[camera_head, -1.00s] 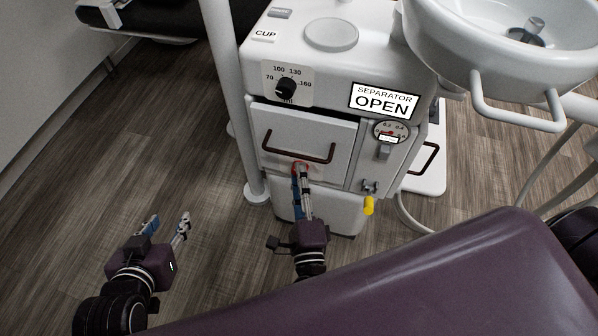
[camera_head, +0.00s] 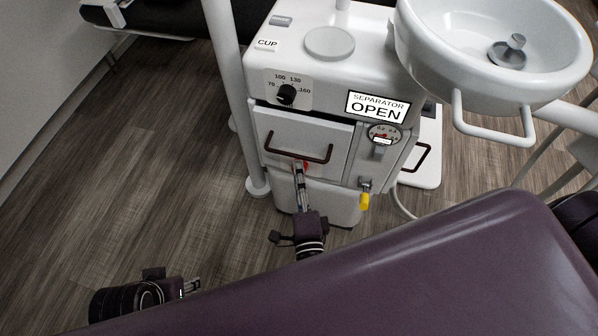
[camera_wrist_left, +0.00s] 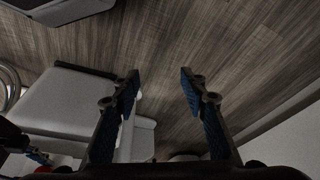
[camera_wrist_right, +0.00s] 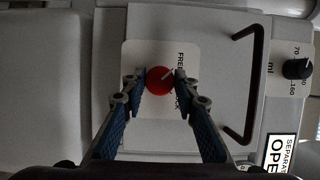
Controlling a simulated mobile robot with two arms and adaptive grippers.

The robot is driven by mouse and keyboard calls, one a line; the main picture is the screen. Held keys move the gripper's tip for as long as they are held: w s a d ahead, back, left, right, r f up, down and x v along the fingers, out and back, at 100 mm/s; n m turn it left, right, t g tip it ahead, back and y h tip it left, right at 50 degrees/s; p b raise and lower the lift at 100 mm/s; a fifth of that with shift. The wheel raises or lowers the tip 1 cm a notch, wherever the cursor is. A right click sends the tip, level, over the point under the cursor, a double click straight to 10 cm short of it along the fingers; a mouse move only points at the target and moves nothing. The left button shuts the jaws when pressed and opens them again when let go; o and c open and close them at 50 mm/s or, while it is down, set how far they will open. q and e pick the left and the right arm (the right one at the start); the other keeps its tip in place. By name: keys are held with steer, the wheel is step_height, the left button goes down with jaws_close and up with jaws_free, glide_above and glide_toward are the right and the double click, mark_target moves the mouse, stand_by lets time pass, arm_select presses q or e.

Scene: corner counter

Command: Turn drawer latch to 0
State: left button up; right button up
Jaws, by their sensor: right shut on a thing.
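The drawer latch is a red round knob (camera_wrist_right: 159,80) with a pale pointer line, on a white lettered plate (camera_wrist_right: 133,58) below the drawer handle. In the head view the red knob (camera_head: 303,166) shows just under the handle. My right gripper (camera_wrist_right: 158,84) is shut on the knob, a finger at each side; in the head view it reaches up to the drawer front (camera_head: 299,172). Part of the plate's lettering is hidden by the fingers. My left gripper (camera_wrist_left: 160,75) is open and empty over the floor, at the lower left of the head view (camera_head: 196,286).
The drawer (camera_head: 292,139) has a dark handle (camera_head: 298,153). Above it is a black dial (camera_head: 286,93); to its right are a SEPARATOR OPEN sign (camera_head: 378,106), gauge and yellow-tipped valve (camera_head: 364,201). A purple chair (camera_head: 400,270) fills the front. A white pole (camera_head: 232,90) stands left.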

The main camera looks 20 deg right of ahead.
arm_select(q)
steer(key=shift+w+f, duration=0.1)
steer(key=shift+f, duration=0.3)
arm_select(e)
steer(key=o, duration=1.2)
steer(key=shift+c, duration=0.2)
steer(key=v, duration=1.2)
